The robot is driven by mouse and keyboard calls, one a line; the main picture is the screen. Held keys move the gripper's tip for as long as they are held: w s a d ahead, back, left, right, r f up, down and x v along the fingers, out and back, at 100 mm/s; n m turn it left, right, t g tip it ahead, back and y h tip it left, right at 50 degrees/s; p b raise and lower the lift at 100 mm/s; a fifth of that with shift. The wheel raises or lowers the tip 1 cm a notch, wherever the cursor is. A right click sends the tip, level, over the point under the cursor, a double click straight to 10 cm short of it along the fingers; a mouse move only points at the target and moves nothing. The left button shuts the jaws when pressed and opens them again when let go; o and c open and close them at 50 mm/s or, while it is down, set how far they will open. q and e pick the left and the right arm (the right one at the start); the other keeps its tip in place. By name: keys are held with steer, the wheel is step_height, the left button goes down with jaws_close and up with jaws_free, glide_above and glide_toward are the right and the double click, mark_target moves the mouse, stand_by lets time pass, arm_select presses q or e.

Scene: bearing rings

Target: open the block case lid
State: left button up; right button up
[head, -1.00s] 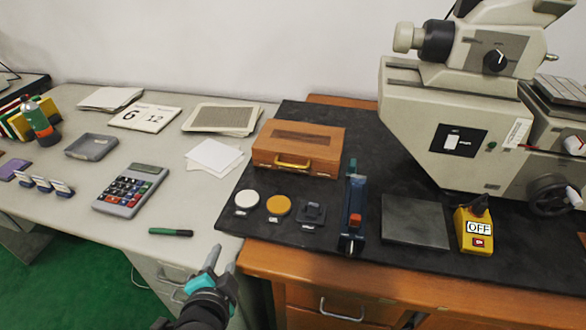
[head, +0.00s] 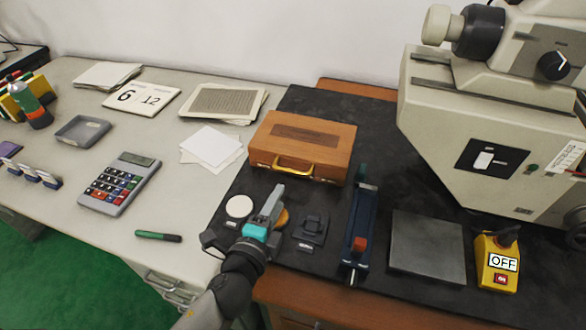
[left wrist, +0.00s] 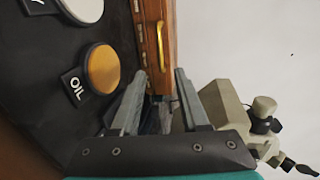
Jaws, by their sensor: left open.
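The block case (head: 300,143) is a brown wooden box with a dark panel on its lid and a brass handle (head: 293,167) on its front. It stands on the black mat with its lid shut. In the left wrist view the case (left wrist: 155,12) and its handle (left wrist: 160,45) show just beyond the fingertips. My left gripper (head: 246,212) is open and empty, in front of the case and above the small round discs, apart from the handle. It also shows in the left wrist view (left wrist: 161,73). My right gripper is out of view.
A white disc (head: 239,206) and an orange disc marked OIL (left wrist: 103,69) lie before the case. A blue tool (head: 360,225) stands right of it, then a grey plate (head: 427,245). A large machine (head: 480,135) stands at the right. Papers (head: 212,147) lie left.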

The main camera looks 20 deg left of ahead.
mark_target(293, 170)
arm_select(q)
steer(key=x, duration=1)
steer(key=shift+b, duration=0.4)
steer(key=shift+x, duration=0.85)
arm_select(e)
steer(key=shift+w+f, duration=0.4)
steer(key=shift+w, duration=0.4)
arm_select(q)
steer(key=shift+c, duration=0.4)
jaws_close()
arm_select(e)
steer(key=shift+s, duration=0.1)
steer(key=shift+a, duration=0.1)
